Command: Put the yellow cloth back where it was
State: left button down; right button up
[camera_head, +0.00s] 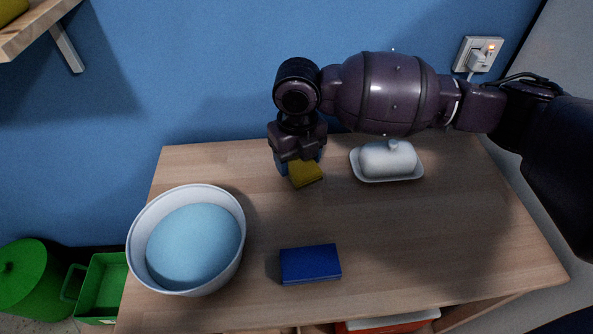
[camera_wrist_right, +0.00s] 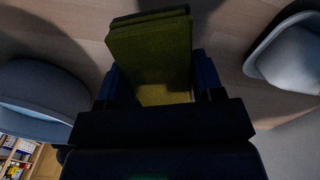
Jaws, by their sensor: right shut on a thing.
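The yellow cloth (camera_head: 306,174) is a small folded block at the back of the wooden table, between the bowl and the butter dish. My right gripper (camera_head: 297,168) points down and is shut on it. In the right wrist view, the cloth (camera_wrist_right: 150,50) sits between the two dark blue fingers (camera_wrist_right: 153,85) and sticks out beyond them. Whether the cloth touches the table or hangs just above it, I cannot tell. My left gripper is not in view.
A white bowl (camera_head: 137,238) with light blue contents stands at the table's left. A dark blue block (camera_head: 310,264) lies at the front middle. A white lidded butter dish (camera_head: 387,160) stands close to the right of my gripper. The wooden table (camera_head: 420,235) is bare at the front right.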

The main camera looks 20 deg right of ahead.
aim_at(297, 173)
notch_tip(297, 173, down, 4)
jog(key=shift+r+b, duration=0.1)
jog(key=shift+b, duration=0.35)
jog(key=shift+f, duration=0.4)
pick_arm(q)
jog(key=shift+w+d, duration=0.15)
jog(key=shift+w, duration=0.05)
pick_arm(e)
jog(key=shift+r, duration=0.2)
jog(key=o, duration=1)
jog(key=shift+f, duration=0.1)
jog(key=shift+c, duration=0.2)
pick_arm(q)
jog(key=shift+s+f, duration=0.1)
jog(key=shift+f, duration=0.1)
